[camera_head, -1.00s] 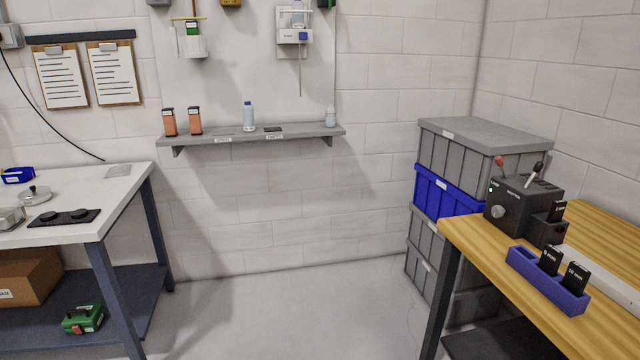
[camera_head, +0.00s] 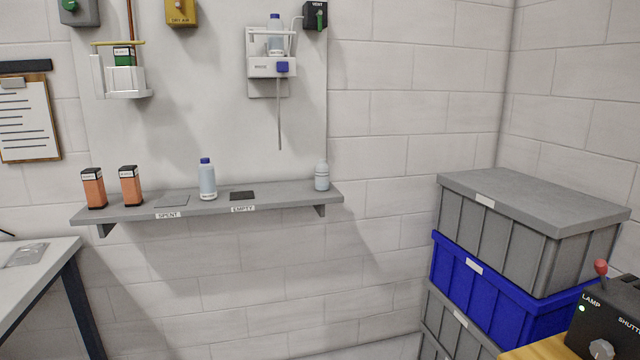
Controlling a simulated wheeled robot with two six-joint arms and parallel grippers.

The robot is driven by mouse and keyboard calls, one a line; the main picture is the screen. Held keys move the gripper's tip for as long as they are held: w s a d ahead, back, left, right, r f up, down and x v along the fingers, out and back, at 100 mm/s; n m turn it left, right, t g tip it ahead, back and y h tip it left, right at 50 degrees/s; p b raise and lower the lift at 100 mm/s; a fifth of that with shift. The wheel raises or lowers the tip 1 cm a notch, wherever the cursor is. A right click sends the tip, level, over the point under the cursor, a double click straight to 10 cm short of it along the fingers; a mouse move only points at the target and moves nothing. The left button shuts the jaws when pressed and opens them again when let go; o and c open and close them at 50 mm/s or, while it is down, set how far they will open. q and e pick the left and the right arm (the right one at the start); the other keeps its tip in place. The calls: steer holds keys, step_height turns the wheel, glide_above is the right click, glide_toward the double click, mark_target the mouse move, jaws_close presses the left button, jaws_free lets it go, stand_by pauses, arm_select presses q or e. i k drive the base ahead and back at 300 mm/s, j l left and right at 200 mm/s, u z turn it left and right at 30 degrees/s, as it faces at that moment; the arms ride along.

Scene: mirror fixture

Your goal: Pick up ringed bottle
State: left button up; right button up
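A pale blue bottle with a dark blue cap (camera_head: 207,181) stands upright on the grey wall shelf (camera_head: 120,213), left of the "EMPTY" label. A smaller pale bottle with a light cap (camera_head: 322,177) stands upright near the shelf's right end. A third bottle with a blue cap (camera_head: 275,38) sits upright in a white wall holder (camera_head: 262,68) above the shelf. I cannot make out for certain which bottle carries a ring. Neither of my grippers shows in the view.
Two orange boxes with dark tops (camera_head: 131,186) stand on the shelf's left part. A dark pad (camera_head: 242,196) lies there too. Stacked crates (camera_head: 530,215) stand right, a black lamp box (camera_head: 610,325) lower right, a white table (camera_head: 35,275) left. Below the shelf is bare wall.

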mark_target(321, 169)
steer(key=i+j, duration=0.2)
steer(key=i, duration=0.25)
steer(key=i+j, duration=0.25)
steer(key=i, duration=0.25)
steer(key=i+j+z, duration=0.1)
steer(key=i, duration=0.35)
steer(key=j, duration=0.1)
